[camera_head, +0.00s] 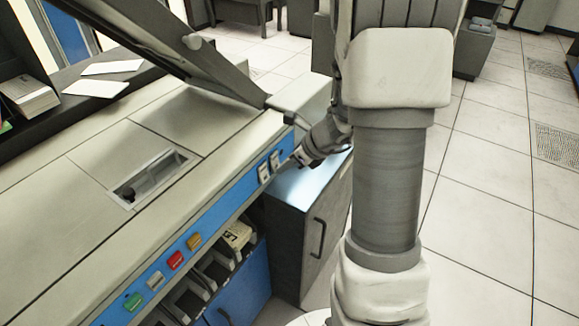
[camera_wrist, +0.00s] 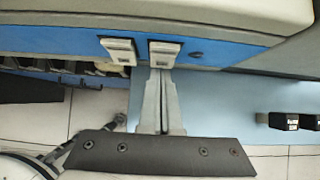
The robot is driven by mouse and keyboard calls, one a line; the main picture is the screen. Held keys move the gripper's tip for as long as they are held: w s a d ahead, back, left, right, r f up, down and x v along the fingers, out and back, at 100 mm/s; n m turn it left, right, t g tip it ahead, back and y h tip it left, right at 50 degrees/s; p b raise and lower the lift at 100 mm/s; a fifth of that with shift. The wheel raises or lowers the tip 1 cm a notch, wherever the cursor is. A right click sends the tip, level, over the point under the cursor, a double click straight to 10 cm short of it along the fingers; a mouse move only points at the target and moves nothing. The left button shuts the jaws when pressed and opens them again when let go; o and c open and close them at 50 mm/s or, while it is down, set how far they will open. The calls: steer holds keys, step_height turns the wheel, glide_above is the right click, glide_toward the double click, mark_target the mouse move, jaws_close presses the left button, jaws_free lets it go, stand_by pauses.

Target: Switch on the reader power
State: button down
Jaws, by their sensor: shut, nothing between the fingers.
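Two white rocker switches sit side by side near the end of the reader's blue front strip. In the head view they are the nearer switch (camera_head: 264,173) and the farther switch (camera_head: 275,160). The wrist view shows them as the left switch (camera_wrist: 118,51) and the right switch (camera_wrist: 165,52). I cannot read a label telling which is the power. My gripper (camera_wrist: 160,73) is shut and empty, its fingertips at the lower edge of the right switch; I cannot tell whether they touch. In the head view my gripper (camera_head: 296,158) is just right of the switches, partly hidden by my arm.
Green (camera_head: 133,301), white (camera_head: 155,280), red (camera_head: 175,260) and yellow (camera_head: 194,241) buttons line the same strip. Card stackers (camera_head: 215,270) lie below it. A grey cabinet (camera_head: 318,225) stands beneath my gripper. A raised lid (camera_head: 165,45) is above the reader. Floor at right is clear.

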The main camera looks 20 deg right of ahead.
steer(key=b, duration=0.1)
steer(key=f+b, duration=0.1)
steer(key=b, duration=0.1)
steer(key=shift+w+t, duration=0.2)
steer(key=shift+t, duration=0.1)
steer(key=shift+a+r, duration=0.1)
steer(key=shift+r, duration=0.3)
steer(key=shift+r+p, duration=0.1)
steer(key=shift+p, duration=0.25)
steer(key=shift+r+p, duration=0.65)
steer(key=shift+r, duration=0.05)
